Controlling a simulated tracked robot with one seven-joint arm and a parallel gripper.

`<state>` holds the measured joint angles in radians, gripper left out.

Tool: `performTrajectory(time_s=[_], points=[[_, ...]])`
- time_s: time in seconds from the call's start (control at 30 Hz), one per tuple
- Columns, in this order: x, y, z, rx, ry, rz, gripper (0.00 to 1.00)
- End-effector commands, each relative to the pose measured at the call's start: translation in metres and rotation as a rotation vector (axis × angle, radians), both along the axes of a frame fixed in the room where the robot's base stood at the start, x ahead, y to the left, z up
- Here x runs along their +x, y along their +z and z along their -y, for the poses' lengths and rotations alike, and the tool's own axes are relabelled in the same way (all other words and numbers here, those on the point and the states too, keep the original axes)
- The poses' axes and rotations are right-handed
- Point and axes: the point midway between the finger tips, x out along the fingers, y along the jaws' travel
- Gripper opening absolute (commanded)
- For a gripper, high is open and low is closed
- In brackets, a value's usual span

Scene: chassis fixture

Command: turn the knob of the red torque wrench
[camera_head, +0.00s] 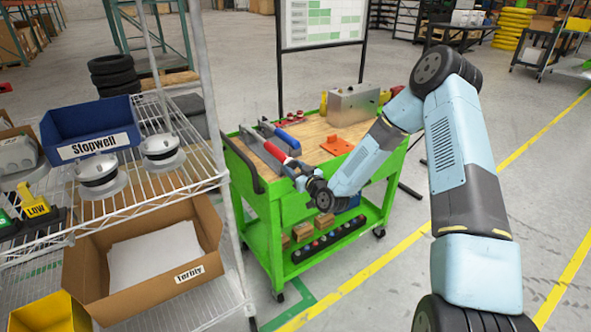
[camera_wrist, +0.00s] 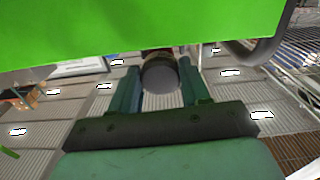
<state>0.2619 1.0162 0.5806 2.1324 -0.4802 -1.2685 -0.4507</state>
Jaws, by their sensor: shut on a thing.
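The red torque wrench (camera_head: 275,151) lies on the green cart's top, its handle end pointing toward my arm. Its knob (camera_wrist: 161,76) is a dark cylinder with a grey round end face. My gripper (camera_head: 302,173) is at the handle end, by the cart's near edge. In the wrist view my gripper (camera_wrist: 160,88) has one finger on each side of the knob and is shut on it. The exact contact is partly hidden. A blue-handled wrench (camera_head: 287,138) lies beside the red one.
The green cart (camera_head: 272,208) carries an orange part (camera_head: 337,145) and a metal box (camera_head: 352,104) on its wooden top. A wire shelf (camera_head: 195,176) with bins stands close on the left. A whiteboard (camera_head: 322,22) is behind.

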Motion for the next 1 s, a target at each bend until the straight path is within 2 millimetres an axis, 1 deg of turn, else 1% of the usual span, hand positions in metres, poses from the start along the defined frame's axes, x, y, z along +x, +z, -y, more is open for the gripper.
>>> performTrajectory(time_s=[0.27, 0.7, 1.0], points=[[0.0002, 0.0002, -0.0008, 0.142, 0.000, -0.095, 0.16], [-0.0005, 0.0002, -0.0020, 0.446, 0.001, -0.299, 0.16], [-0.0007, 0.0003, -0.0026, 0.580, 0.001, -0.390, 0.16]])
